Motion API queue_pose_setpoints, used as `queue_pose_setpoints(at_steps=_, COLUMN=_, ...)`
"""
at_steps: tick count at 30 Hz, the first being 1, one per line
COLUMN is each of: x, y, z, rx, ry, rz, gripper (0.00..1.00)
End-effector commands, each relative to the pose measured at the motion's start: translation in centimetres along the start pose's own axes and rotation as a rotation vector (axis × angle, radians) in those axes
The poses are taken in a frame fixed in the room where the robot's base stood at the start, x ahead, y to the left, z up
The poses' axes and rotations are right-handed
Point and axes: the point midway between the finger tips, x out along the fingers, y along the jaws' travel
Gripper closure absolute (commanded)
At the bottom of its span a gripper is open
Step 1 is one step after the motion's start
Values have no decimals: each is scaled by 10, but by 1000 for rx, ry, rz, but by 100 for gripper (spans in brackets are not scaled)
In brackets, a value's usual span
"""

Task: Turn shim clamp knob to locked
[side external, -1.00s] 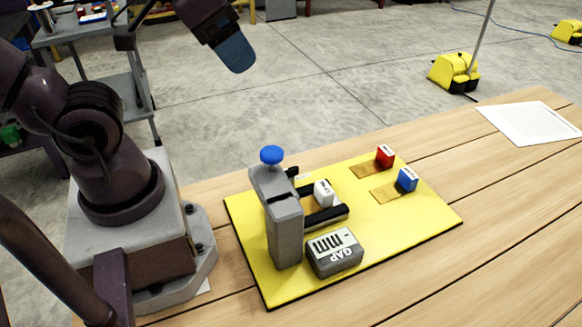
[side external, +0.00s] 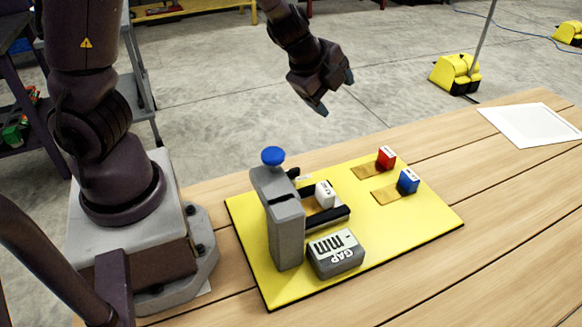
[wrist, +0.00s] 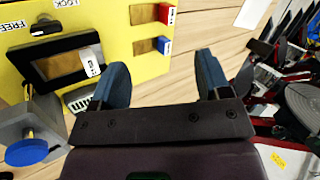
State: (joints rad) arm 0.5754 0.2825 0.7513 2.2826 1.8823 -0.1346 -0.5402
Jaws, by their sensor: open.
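The black clamp knob (wrist: 45,26) sits on the yellow board (wrist: 112,38) between the words FREE and LOCK in the wrist view. It lies roughly along the FREE side, but its exact pointing is hard to tell. In the side view the knob (side external: 293,173) is small, behind the grey post. A white shim block (side external: 324,194) lies between two black bars there. My gripper (side external: 334,92) is open and empty, high above and beyond the board. In the wrist view its blue fingertips (wrist: 162,68) stand apart, well to the right of the knob.
A grey post (side external: 281,220) with a blue top knob (side external: 273,156) stands near the clamp. A grey GAP gauge (side external: 336,254) is in front. Red (side external: 386,158) and blue (side external: 408,182) blocks sit on the board's far right.

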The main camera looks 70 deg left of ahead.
Motion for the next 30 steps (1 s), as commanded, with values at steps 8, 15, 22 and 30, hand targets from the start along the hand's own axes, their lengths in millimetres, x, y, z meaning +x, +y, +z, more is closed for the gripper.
queue_pose_setpoints(at_steps=8, x=2, y=57, z=20, rx=292, ry=37, rz=410, gripper=30)
queue_pose_setpoints(at_steps=15, x=-15, y=84, z=26, rx=287, ry=41, rz=610, gripper=30)
queue_pose_setpoints(at_steps=22, x=6, y=99, z=27, rx=269, ry=37, rz=612, gripper=30)
queue_pose_setpoints(at_steps=30, x=50, y=129, z=30, rx=268, ry=39, rz=611, gripper=30)
